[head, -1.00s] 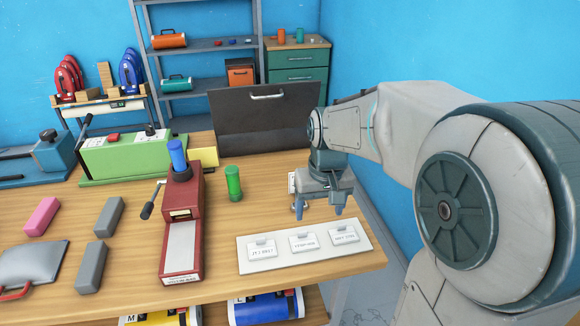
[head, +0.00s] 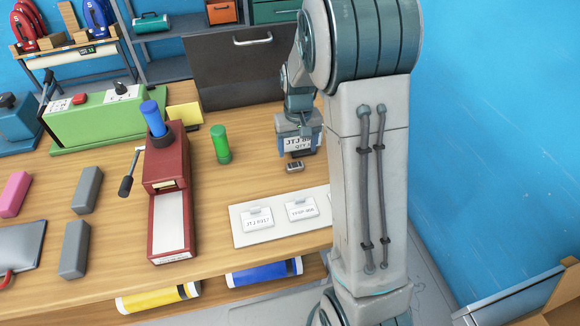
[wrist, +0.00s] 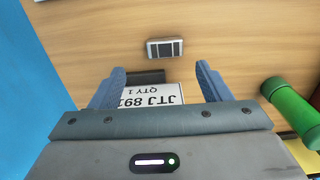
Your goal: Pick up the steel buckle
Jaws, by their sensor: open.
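The steel buckle (head: 294,167) is a small grey metal frame with dark openings. It lies on the wooden table just in front of my gripper (head: 298,138). In the wrist view the buckle (wrist: 165,48) lies beyond the fingertips, roughly centred between them and apart from both. My gripper (wrist: 160,72) is open, its blue fingers spread and pointing toward the table. A white label (wrist: 150,96) reading "JTJ 892", with a dark clip, shows between the fingers, partly hidden by the gripper body. I cannot tell whether the fingers touch it.
A white board (head: 240,232) with tags lies at the front edge. A red press (head: 167,172) stands further left. A dark panel (head: 215,75) stands behind. My arm hides the table's right side.

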